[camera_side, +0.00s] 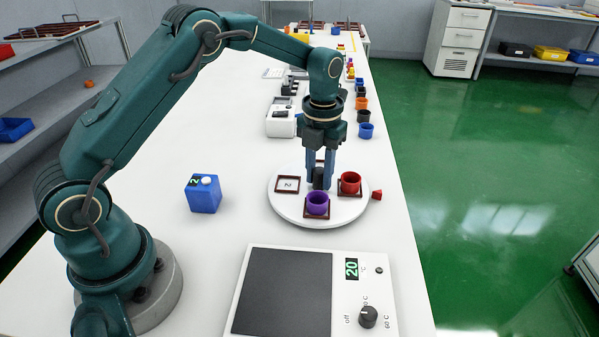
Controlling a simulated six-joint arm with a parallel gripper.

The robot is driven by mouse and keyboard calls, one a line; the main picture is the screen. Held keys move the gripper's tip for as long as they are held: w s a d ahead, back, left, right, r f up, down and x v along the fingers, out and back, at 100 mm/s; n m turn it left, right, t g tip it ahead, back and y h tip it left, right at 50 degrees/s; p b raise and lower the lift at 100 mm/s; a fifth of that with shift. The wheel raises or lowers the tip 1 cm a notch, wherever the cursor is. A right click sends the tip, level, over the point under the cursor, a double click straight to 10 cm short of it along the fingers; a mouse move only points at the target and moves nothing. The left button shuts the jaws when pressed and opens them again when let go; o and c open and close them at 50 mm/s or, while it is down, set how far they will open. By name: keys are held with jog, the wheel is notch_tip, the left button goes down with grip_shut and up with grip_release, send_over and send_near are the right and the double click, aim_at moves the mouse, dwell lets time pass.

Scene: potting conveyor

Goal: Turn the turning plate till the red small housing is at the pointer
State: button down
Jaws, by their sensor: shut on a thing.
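The white turning plate (291,211) lies on the table under my gripper. The red small housing (350,184) stands upright on a dark square holder at the plate's right side. A small red pointer (377,194) sits just off the plate's right edge, to the right of the red housing and slightly nearer the camera. A purple housing (317,205) stands on another holder at the plate's front. A framed square marked 2 (288,185) is at the plate's left. My gripper (320,178) points down and is shut on a dark knob (319,182) near the plate's middle, partly hidden by the fingers.
A blue box with a white knob (203,195) stands left of the plate. A hotplate reading 20 (283,292) is in front. A white device (281,120) and several coloured housings (365,130) stand behind. The table's right edge is close to the pointer.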

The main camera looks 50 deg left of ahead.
aim_at(320, 170)
jog(key=shift+r, duration=0.1)
jog(key=c, duration=0.9)
grip_release()
jog(key=shift+r, duration=2.55)
